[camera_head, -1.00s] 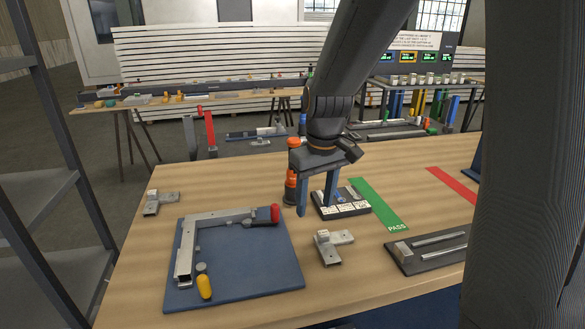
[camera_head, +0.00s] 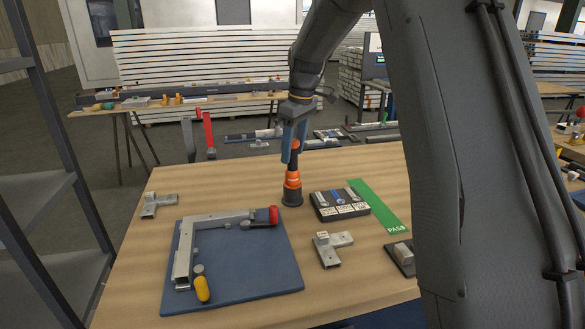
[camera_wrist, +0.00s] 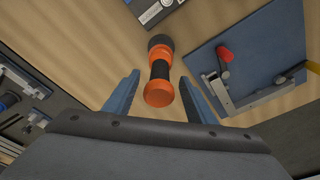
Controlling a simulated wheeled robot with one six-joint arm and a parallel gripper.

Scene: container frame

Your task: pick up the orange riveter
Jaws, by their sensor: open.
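The orange riveter (camera_head: 292,182), orange and black with a dark base, stands upright on the wooden table behind the blue board. My gripper (camera_head: 294,146) is open above it, its blue fingers at the height of the riveter's top. In the wrist view the riveter (camera_wrist: 159,73) lies in line with the gap between the two fingers of my gripper (camera_wrist: 158,92). Its orange end is near the fingertips, and no grip on it shows. In the head view the fingers partly cover the riveter's upper end.
A black tray (camera_head: 326,212) with labelled compartments lies just right of the riveter. A blue board (camera_head: 262,270) with a metal frame and red and yellow handles lies in front. Metal T-pieces (camera_head: 331,250) and a green PASS strip (camera_head: 379,206) are nearby.

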